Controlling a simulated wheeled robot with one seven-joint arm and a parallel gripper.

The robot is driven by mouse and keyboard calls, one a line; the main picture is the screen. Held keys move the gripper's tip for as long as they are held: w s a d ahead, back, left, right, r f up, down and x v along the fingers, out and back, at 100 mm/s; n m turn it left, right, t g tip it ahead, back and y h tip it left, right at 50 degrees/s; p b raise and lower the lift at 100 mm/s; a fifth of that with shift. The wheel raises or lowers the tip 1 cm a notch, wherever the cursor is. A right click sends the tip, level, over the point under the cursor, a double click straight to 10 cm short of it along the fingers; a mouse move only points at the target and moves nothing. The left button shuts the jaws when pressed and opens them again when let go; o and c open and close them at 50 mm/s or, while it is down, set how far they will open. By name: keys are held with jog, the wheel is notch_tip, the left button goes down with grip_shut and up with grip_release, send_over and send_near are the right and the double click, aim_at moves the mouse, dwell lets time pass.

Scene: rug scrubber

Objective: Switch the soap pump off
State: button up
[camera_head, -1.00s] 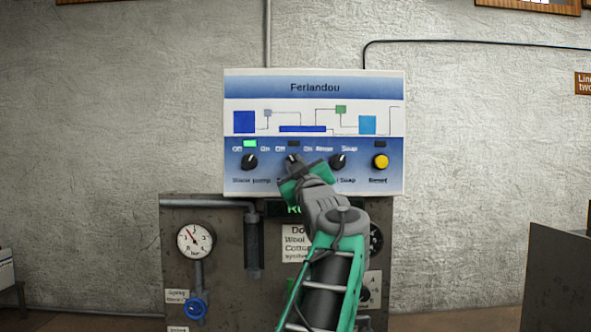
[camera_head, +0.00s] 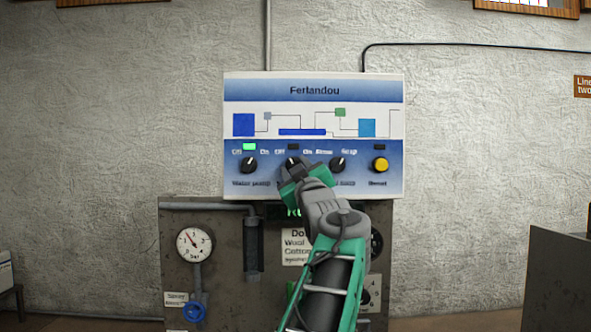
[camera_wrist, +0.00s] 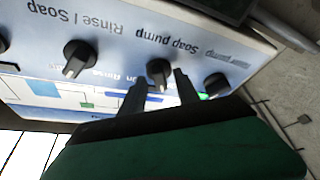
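The white and blue control panel (camera_head: 314,88) hangs on the wall. Its black soap pump knob (camera_head: 292,162) is second from the left, partly covered by my gripper (camera_head: 291,174). In the wrist view, which sees the panel upside down, the soap pump knob (camera_wrist: 159,71) lies between the two dark fingertips of my gripper (camera_wrist: 161,80). The fingers are apart, with gaps beside the knob; contact is not visible. Its pointer seems to lean slightly toward the Off side. The soap pump lamp (camera_head: 293,147) looks dark.
The water pump knob (camera_head: 249,165) is close on the left, under a lit green lamp (camera_head: 249,146). The rinse/soap knob (camera_head: 338,165) and yellow reset button (camera_head: 380,165) are on the right. A dark machine cabinet (camera_head: 220,270) with a gauge (camera_head: 195,244) stands below.

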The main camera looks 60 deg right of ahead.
jog(key=b+v, duration=0.2)
jog(key=v, duration=0.5)
jog(key=shift+s+a, duration=0.2)
jog(key=shift+a, duration=0.1)
jog(key=shift+f+b, duration=0.15)
jog(key=shift+b, duration=0.15)
jog(key=b+v, duration=0.6)
jog(key=v, duration=0.3)
jog(key=shift+b, duration=0.4)
